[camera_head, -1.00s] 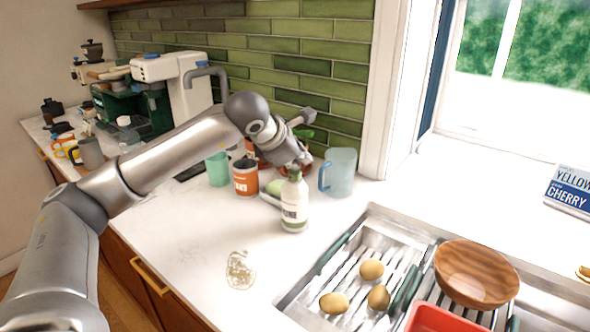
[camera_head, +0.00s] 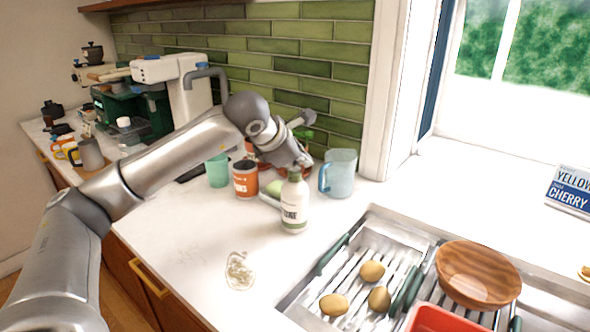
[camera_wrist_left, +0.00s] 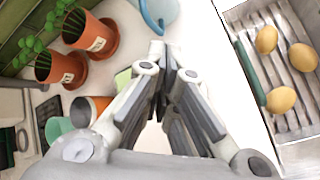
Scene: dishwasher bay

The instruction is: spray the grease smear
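The grease smear (camera_head: 239,271) is a small patch on the white counter, left of the sink, with a pale film over brownish marks. The spray bottle (camera_head: 294,205) is white with a green base and a label, and it is upright between the smear and the blue mug. My left gripper (camera_head: 299,162) is at the bottle's top. In the left wrist view the fingers of this gripper (camera_wrist_left: 170,65) come close together around a small white part, which looks like the bottle's head. The bottle's body is hidden there. My right gripper is not in view.
A blue mug (camera_head: 339,173), an orange can (camera_head: 245,178) and a green cup (camera_head: 217,171) stand behind the bottle. The sink rack holds potatoes (camera_head: 372,271); a wooden bowl (camera_head: 477,274) and a red tub (camera_head: 440,320) are beside them. The counter around the smear is clear.

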